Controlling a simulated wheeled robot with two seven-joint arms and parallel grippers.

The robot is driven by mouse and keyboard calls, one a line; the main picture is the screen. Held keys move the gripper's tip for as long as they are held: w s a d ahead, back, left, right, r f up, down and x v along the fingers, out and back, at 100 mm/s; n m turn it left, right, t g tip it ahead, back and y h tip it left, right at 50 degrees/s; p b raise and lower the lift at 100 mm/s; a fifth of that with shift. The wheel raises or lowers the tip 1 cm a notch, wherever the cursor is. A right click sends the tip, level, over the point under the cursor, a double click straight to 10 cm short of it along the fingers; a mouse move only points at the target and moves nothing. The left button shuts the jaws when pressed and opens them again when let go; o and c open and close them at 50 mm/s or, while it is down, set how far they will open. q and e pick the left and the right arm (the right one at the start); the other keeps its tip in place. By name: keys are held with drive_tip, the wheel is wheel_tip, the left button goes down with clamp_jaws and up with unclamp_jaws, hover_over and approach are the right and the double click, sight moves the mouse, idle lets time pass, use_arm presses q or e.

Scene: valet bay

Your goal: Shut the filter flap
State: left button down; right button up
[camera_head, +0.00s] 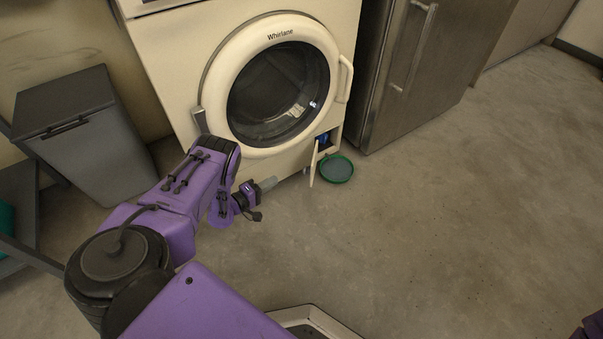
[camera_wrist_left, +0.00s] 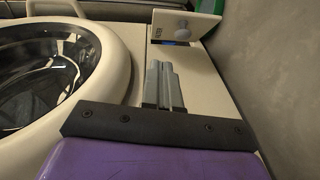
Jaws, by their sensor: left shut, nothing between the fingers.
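The filter flap (camera_head: 314,165) is a small cream panel standing open, sticking out from the lower right front of the washing machine (camera_head: 168,60). Beside it the filter recess (camera_head: 325,143) shows, with something blue inside. My left gripper (camera_head: 270,183) is shut and empty, low in front of the machine, left of the flap and apart from it. My right gripper is out of view.
A green-rimmed bowl (camera_head: 336,168) stands on the floor just right of the flap. The round washer door (camera_head: 275,85) is closed, its handle on the right. A steel cabinet (camera_head: 420,60) stands right of the machine, a grey bin (camera_head: 80,130) left. The floor in front is clear.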

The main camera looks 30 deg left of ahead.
use_arm(q)
drive_tip(key=w+d+f+h+b, duration=0.2)
drive_tip(key=w+d+b, duration=0.3)
drive_tip(key=w, duration=0.6)
drive_tip(key=shift+d+f+b, duration=0.25)
drive_tip(key=shift+f+b, duration=0.2)
drive_tip(key=shift+b, duration=0.65)
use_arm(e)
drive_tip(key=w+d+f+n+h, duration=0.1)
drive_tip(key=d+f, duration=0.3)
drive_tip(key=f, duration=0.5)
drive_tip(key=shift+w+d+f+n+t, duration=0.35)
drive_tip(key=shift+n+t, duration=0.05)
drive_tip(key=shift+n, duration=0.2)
use_arm(q)
drive_tip(key=shift+d, duration=0.1)
